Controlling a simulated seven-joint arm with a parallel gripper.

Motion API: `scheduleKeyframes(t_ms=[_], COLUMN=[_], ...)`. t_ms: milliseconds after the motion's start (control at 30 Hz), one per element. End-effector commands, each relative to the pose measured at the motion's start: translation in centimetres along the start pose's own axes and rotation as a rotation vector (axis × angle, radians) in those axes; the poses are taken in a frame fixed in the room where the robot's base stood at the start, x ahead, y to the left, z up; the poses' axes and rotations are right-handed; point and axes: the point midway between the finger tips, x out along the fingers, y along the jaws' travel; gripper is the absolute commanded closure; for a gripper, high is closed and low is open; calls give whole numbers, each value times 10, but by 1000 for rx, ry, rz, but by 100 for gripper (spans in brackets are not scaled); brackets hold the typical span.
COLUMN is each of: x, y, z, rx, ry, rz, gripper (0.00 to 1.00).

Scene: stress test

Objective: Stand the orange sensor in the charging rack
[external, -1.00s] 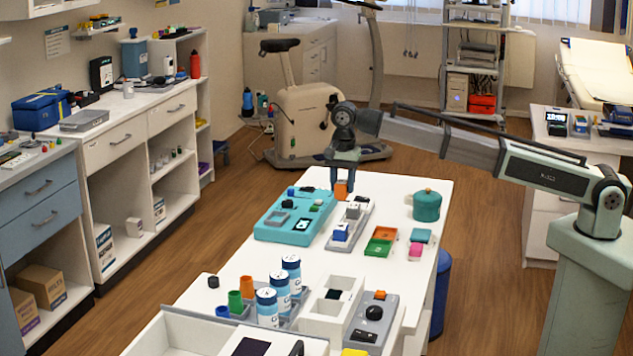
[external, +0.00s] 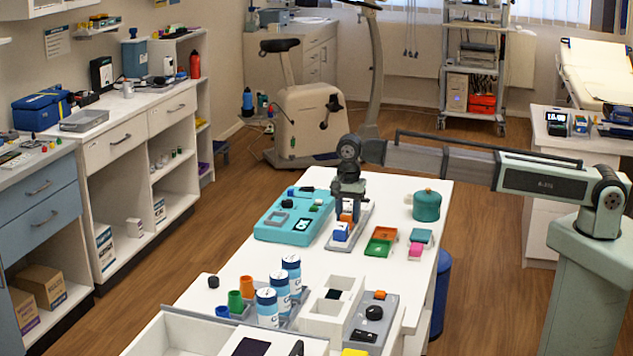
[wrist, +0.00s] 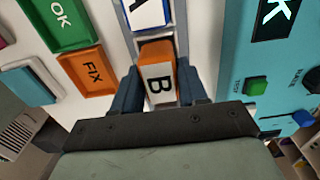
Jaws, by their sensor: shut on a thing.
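The orange sensor (wrist: 157,72), with a white face marked "B", is between the two fingers of my gripper (wrist: 157,88) in the wrist view. My gripper (external: 347,213) is shut on it, above the long grey charging rack (external: 361,217) in the external view. The blue and white sensor (external: 341,232) stands in the rack just in front of the orange one; it also shows at the top of the wrist view (wrist: 147,12). Whether the orange sensor touches the rack cannot be told. The fingers hide part of the rack.
A teal panel (external: 272,230) lies left of the rack. Green and orange trays marked OK and FIX (external: 380,247) lie right. A teal pot (external: 427,206) stands farther right. White and blue bottles (external: 291,271) stand nearer the camera.

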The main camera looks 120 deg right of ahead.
Motion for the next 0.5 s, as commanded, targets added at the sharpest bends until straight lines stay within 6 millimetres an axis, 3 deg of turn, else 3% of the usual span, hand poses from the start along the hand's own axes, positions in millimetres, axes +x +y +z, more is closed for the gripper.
scheduleKeyframes(t_ms=[100, 467, 500], x=[9, 12, 12], y=[0, 0, 0], z=[0, 0, 0], rx=[0, 0, 0], ry=[0, 0, 0], rz=[0, 0, 0], gripper=[90, 90, 56])
